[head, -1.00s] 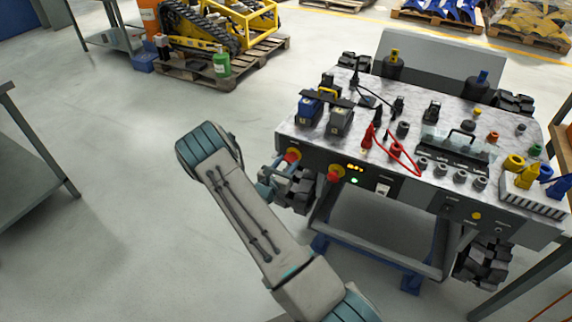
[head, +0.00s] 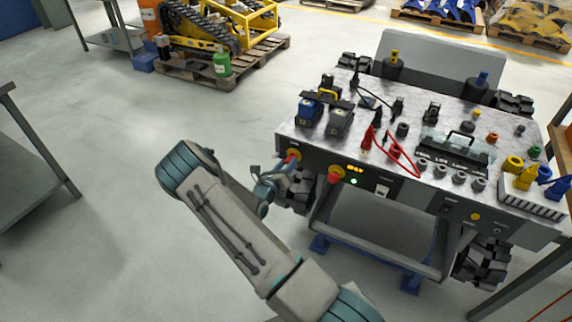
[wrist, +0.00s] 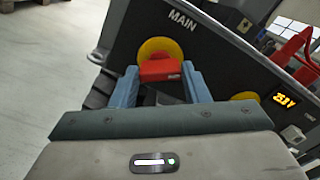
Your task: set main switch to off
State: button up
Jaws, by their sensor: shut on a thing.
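The main switch (wrist: 158,70) is a red handle on a round yellow plate, under the white word MAIN on a dark panel. In the head view the switch (head: 293,156) sits at the left end of the carrier's front panel. My gripper (wrist: 160,78) has its two blue fingers on either side of the red handle, shut on it. In the head view my gripper (head: 280,172) reaches the switch from the left, partly hidden by its own wrist. The handle's exact set position is hard to tell.
A second red and yellow knob (head: 335,175) is close to the right, beside a lit yellow display (head: 355,169) and a green lamp (head: 354,181). Battery packs (head: 311,110) and a red cable (head: 405,160) are on top.

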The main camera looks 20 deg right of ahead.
jog(key=n+p, duration=0.1)
jog(key=n, duration=0.4)
jog(key=shift+a+n, duration=0.1)
jog(key=shift+n, duration=0.2)
jog(key=n+p, duration=0.1)
jog(key=n, duration=0.4)
jog(key=shift+w+f+n, duration=0.1)
jog(key=shift+n, duration=0.2)
jog(key=o, duration=1)
jog(key=b+v, duration=0.1)
jog(key=v, duration=1.3)
